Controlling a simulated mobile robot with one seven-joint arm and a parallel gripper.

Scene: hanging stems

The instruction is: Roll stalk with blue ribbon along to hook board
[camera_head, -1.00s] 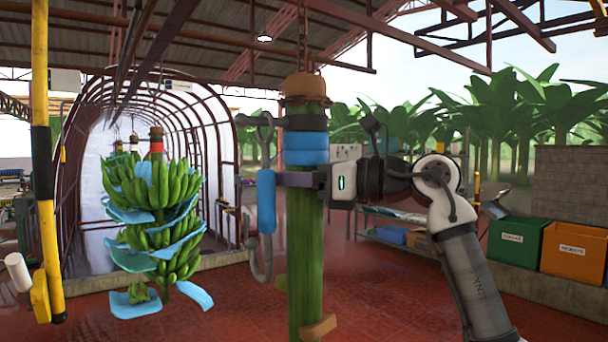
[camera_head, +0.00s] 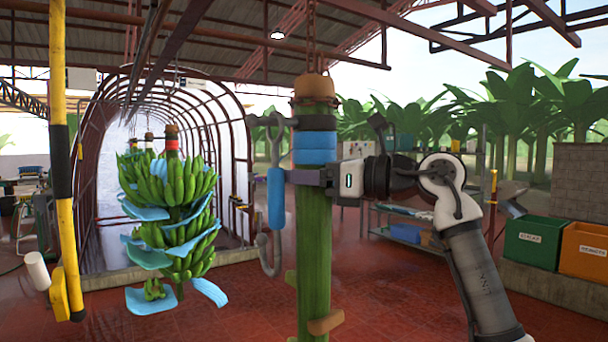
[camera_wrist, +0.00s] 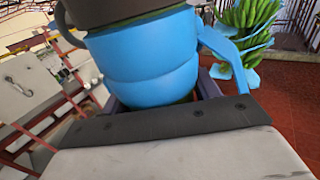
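The bare green stalk (camera_head: 314,235) hangs upright in the centre of the head view, with a tan top on a chain. The blue ribbon (camera_head: 315,148) is wrapped around its upper part, below a dark band; it also fills the middle of the wrist view (camera_wrist: 150,65). My gripper (camera_head: 303,177) reaches in from the right just below the ribbon. Its fingers lie on either side of the stalk and appear shut on it. A metal hook with a blue handle (camera_head: 276,200) hangs close beside the stalk on the left.
A banana bunch (camera_head: 175,200) with blue sheets and a red ribbon hangs at left, before an arched tunnel frame. A yellow-and-black post (camera_head: 62,150) stands at far left. Green (camera_head: 532,242) and orange (camera_head: 585,250) bins sit at right. Red floor between is open.

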